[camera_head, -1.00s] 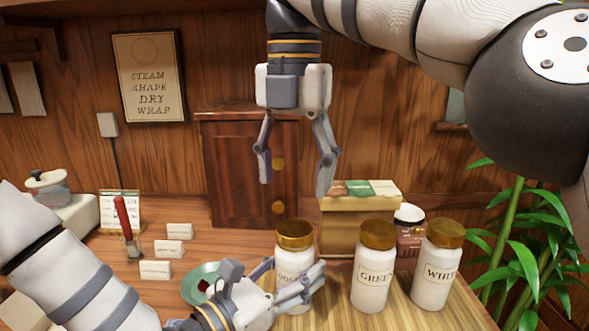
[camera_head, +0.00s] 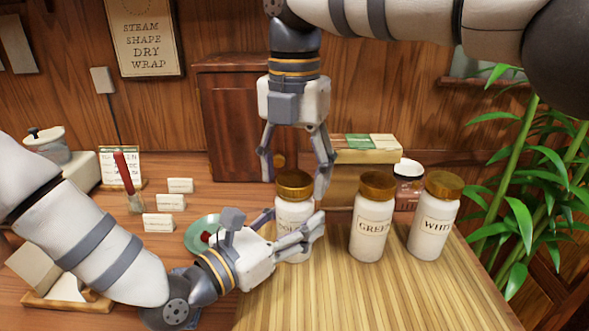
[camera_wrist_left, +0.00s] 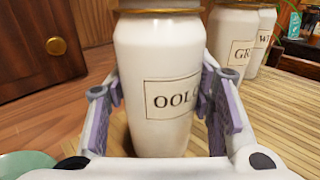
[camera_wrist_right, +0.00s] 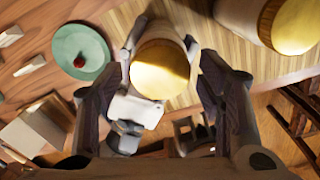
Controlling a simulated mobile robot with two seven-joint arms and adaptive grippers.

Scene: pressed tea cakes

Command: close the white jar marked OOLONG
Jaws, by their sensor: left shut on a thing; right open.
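The white OOLONG jar (camera_head: 292,213) stands upright on the slatted mat, with a gold lid (camera_head: 295,183) on its mouth. Whether the lid is fully seated I cannot tell. In the left wrist view the jar (camera_wrist_left: 158,60) fills the middle, its label partly hidden by a finger. My left gripper (camera_head: 296,232) is shut on the jar's body from the side. My right gripper (camera_head: 295,178) points down from above, open, with its fingertips on either side of the lid. In the right wrist view the lid (camera_wrist_right: 160,72) lies between and beyond the open fingers.
A GREEN jar (camera_head: 371,230) and a WHITE jar (camera_head: 433,228), both gold-lidded, stand to the right on the slatted mat (camera_head: 400,295). A wooden box (camera_head: 355,155) and dark cabinet (camera_head: 233,130) stand behind. A green plate (camera_head: 197,235) is close on the left.

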